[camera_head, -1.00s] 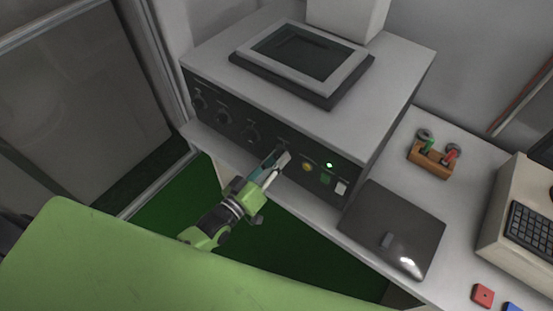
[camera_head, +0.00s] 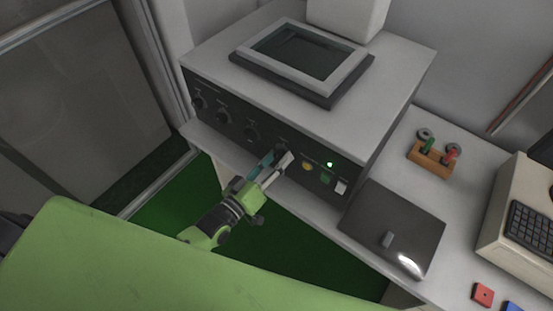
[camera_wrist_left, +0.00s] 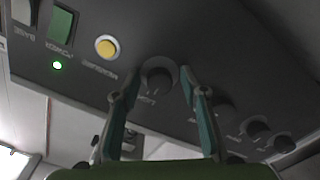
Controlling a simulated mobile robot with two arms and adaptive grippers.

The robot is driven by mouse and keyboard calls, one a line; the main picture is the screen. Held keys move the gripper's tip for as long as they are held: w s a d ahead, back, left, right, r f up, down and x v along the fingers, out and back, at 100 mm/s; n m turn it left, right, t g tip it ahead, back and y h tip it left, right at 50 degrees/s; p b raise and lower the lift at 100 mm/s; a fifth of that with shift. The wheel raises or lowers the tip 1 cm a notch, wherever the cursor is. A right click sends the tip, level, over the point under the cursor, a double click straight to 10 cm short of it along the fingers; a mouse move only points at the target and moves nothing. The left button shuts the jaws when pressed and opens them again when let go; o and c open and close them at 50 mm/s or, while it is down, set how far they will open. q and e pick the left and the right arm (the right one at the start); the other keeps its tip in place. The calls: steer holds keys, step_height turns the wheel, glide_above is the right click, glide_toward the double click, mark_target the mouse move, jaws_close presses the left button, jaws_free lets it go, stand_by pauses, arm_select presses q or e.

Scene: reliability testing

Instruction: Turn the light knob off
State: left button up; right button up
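The light knob (camera_wrist_left: 158,76) is a dark round knob on the front panel of the grey machine (camera_head: 290,95). In the left wrist view, which shows the panel upside down, its label sits close by the knob. My left gripper (camera_wrist_left: 160,80) is open, with one fingertip on each side of the knob and a small gap visible at the sides. I cannot tell whether either finger touches it. In the head view the left gripper (camera_head: 279,159) reaches up to the panel and mostly hides this knob. My right gripper is not in view.
More dark knobs (camera_head: 223,116) line the panel to the left. A yellow button (camera_head: 308,166), a green switch (camera_head: 326,178), a white switch (camera_head: 341,187) and a lit green lamp (camera_head: 330,165) are to the right. A dark plate (camera_head: 395,225) lies on the desk.

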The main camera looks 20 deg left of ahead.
arm_select(q)
steer(key=v, duration=1.2)
stand_by(0.3)
steer(key=s+a+f+m+g+y+b, duration=0.1)
steer(key=s+a+f+g+y, duration=0.15)
steer(key=f, duration=0.85)
steer(key=s+a+f+m+g+y, duration=0.1)
steer(key=s+f+g, duration=0.25)
steer(key=f, duration=0.65)
steer(key=s+a+f+m+g+y+b, duration=0.15)
steer(key=s+f, duration=0.25)
steer(key=f, duration=0.7)
steer(key=s+f+m+g, duration=0.1)
steer(key=s+f+g, duration=0.3)
steer(key=s+f, duration=0.3)
steer(key=s+f+m+g+y, duration=0.1)
steer(key=s+f+g, duration=0.3)
steer(key=s, duration=1.1)
step_height(320, 180, down, 4)
steer(key=shift+d+r, duration=0.1)
steer(key=shift+d, duration=0.05)
steer(key=shift+w+g, duration=0.1)
steer(key=shift+g, duration=0.15)
steer(key=shift+c, duration=0.5)
